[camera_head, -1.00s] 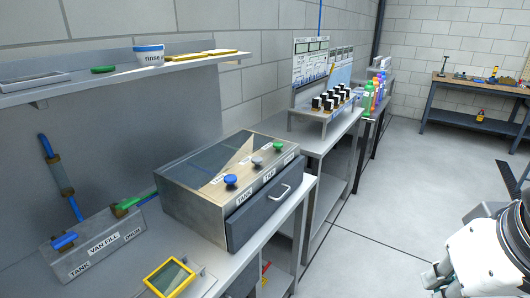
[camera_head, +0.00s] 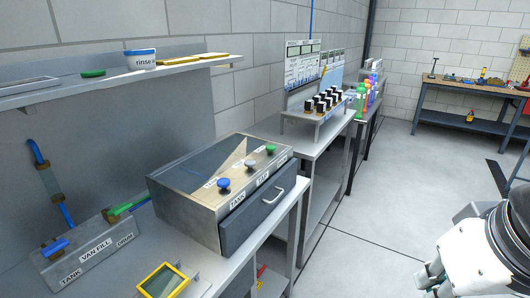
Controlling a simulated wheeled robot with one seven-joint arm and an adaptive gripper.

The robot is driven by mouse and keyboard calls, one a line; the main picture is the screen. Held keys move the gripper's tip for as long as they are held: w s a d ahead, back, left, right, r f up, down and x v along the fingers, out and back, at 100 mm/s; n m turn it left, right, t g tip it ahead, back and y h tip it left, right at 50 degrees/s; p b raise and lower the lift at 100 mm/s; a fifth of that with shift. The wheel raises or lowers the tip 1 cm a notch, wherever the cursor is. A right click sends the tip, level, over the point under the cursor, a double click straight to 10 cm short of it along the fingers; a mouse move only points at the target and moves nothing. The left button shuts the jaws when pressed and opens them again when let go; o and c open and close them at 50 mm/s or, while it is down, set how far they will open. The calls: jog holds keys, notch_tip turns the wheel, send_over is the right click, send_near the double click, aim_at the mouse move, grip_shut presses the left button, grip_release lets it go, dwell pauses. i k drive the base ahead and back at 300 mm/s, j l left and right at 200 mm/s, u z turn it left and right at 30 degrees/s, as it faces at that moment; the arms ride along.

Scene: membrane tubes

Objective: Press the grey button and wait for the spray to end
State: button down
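The grey button (camera_head: 250,163) is the middle knob on the front top edge of a metal box (camera_head: 175,200) with a dark glass top. A blue knob (camera_head: 223,184) stands to its left and a green knob (camera_head: 271,149) to its right. Labels sit below the knobs; the one under the blue knob reads TANK. No spray shows through the glass. My gripper (camera_head: 428,285) is at the lower right, well away from the box and partly cut off by the picture edge. Its fingers are too small and cropped to read.
The box's drawer has a handle (camera_head: 275,196). A valve block (camera_head: 85,252) with blue and green levers and a yellow-framed panel (camera_head: 162,282) share the bench. A shelf (camera_head: 60,96) hangs above. Further benches stand behind, and the floor (camera_head: 385,190) at right is open.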

aim_at(250, 163)
jog(key=i+u, duration=0.15)
jog(key=u, duration=0.6)
jog(key=i+l+u, duration=0.3)
jog(key=l, duration=0.3)
jog(key=i+l+u, duration=0.35)
jog(key=l, duration=0.3)
jog(key=i+l, duration=0.2)
jog(key=l, duration=0.15)
jog(key=i+l, duration=0.25)
jog(key=l, duration=0.15)
